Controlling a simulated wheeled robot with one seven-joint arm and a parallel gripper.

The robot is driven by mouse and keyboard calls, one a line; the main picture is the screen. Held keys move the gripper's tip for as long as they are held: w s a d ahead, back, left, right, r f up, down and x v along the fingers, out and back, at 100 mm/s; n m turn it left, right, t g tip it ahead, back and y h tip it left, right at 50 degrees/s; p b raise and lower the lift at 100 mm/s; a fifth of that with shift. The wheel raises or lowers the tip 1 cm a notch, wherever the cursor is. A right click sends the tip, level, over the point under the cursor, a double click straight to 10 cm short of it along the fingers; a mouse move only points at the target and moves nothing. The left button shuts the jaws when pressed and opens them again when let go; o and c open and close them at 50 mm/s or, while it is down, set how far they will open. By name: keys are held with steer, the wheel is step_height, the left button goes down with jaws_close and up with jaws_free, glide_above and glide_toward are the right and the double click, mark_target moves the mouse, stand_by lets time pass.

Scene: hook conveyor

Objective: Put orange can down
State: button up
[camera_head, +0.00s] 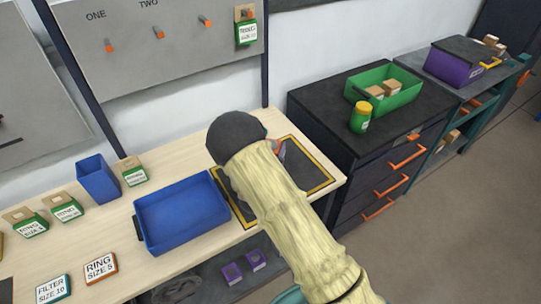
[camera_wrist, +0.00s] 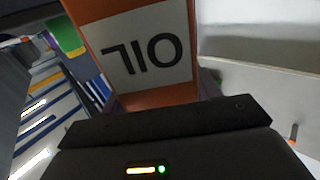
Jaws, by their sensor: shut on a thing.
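The orange can (camera_wrist: 155,92) fills the upper middle of the wrist view, with a white label reading "OIL" upside down. My gripper (camera_wrist: 165,120) is shut on it; the fingers are mostly hidden. In the head view my arm covers the gripper and nearly all of the can. Only a small orange piece (camera_head: 274,147) shows beside the arm's dark end. It is over or near a dark mat with a yellow border (camera_head: 318,184) on the wooden table (camera_head: 100,225). I cannot tell whether the can touches the mat.
A blue tray (camera_head: 140,225) and a blue bin (camera_head: 97,180) stand on the table's left part, among several labelled boxes. Right of the table, a dark drawer cabinet (camera_head: 340,130) carries a green crate (camera_head: 410,92) and a green jar (camera_head: 360,117). A hook board (camera_head: 170,60) hangs behind.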

steer(key=f, duration=0.2)
steer(key=f+p, duration=0.1)
steer(key=shift+w+d+f, duration=0.1)
steer(key=shift+w+d, duration=0.05)
steer(key=shift+d, duration=0.1)
steer(key=shift+f, duration=0.5)
steer(key=shift+f, duration=0.15)
steer(key=o, duration=1.4)
steer(key=shift+a, duration=0.1)
steer(key=shift+r, duration=0.2)
steer(key=shift+s+f, duration=0.15)
steer(key=shift+s, duration=0.2)
steer(key=s+b, duration=0.1)
steer(key=s, duration=0.2)
steer(key=s+a+b, duration=0.1)
steer(key=s, duration=0.3)
steer(key=s+a+b, duration=0.1)
steer(key=s+b, duration=0.1)
steer(key=s, duration=0.2)
steer(key=shift+s+a, duration=0.1)
steer(key=shift+a, duration=0.05)
